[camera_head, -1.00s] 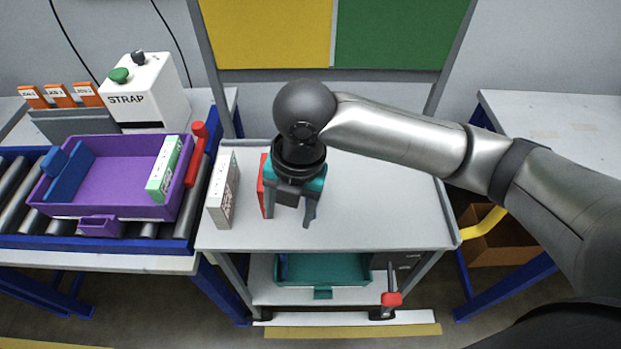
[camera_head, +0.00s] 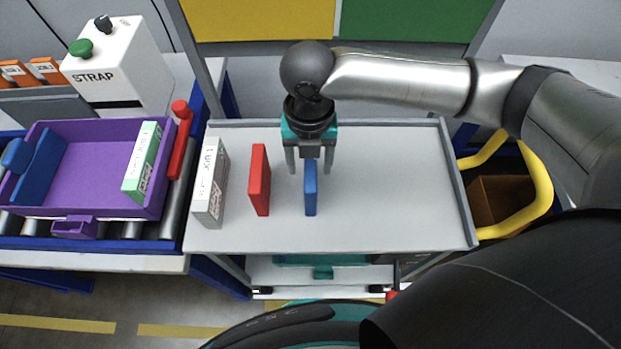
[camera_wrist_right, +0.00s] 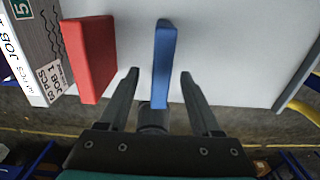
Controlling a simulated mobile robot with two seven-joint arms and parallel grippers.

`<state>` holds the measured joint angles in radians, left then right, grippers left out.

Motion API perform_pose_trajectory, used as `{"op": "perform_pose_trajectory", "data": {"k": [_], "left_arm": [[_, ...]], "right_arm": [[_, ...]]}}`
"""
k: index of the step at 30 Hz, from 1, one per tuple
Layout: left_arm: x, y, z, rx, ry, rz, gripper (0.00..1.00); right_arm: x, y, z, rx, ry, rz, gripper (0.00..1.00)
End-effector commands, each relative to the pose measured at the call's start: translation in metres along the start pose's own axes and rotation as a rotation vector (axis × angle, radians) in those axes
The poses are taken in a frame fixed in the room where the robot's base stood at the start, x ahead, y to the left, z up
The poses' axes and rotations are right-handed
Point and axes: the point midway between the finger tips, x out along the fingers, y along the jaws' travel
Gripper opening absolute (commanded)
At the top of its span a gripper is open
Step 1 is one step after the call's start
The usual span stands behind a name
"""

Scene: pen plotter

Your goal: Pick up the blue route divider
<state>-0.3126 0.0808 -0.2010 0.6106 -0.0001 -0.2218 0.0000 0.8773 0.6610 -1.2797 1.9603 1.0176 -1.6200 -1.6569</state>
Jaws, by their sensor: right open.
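A slim blue route divider (camera_head: 310,196) stands upright on the grey cart top. My right gripper (camera_head: 310,171) is open at its far end, one finger on each side of it in the picture. In the right wrist view the blue divider (camera_wrist_right: 164,50) shows between the spread fingers (camera_wrist_right: 159,76), with gaps on both sides. I cannot tell how far the fingertips reach down beside it. My left gripper is not in view.
A red divider (camera_head: 260,180) and a white-grey carton (camera_head: 211,185) stand to the left on the cart top (camera_head: 400,200). The right side is clear. A purple tote (camera_head: 95,203) on rollers holds a green-white box (camera_head: 142,162) and a blue panel (camera_head: 40,170).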

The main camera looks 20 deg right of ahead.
Motion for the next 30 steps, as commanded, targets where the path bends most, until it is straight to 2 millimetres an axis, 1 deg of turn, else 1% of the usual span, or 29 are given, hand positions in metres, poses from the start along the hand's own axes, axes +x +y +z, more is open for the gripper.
{"op": "perform_pose_trajectory", "data": {"k": [1, 8, 10, 15, 18, 26, 29, 30], "left_arm": [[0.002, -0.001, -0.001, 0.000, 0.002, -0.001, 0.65], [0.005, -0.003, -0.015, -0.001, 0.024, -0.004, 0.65], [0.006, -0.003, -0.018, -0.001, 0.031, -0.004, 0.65], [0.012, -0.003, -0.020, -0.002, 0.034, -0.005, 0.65], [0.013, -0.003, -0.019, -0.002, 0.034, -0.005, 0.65], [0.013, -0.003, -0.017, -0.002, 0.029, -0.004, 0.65], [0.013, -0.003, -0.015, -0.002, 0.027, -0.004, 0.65], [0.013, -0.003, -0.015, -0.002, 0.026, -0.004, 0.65]], "right_arm": [[0.009, 0.000, 0.000, 0.001, 0.001, -0.001, 0.65], [0.024, 0.000, 0.000, 0.000, 0.000, 0.000, 0.65], [0.033, -0.001, 0.001, 0.000, 0.001, -0.001, 0.65], [0.059, -0.002, 0.002, 0.000, 0.001, -0.001, 0.65], [0.068, -0.002, 0.002, -0.001, 0.000, 0.000, 0.65], [0.070, -0.002, 0.002, -0.001, -0.002, 0.000, 0.65], [0.070, -0.002, 0.002, -0.001, -0.002, 0.000, 0.56], [0.070, -0.002, 0.002, -0.001, -0.002, 0.000, 0.52]]}}
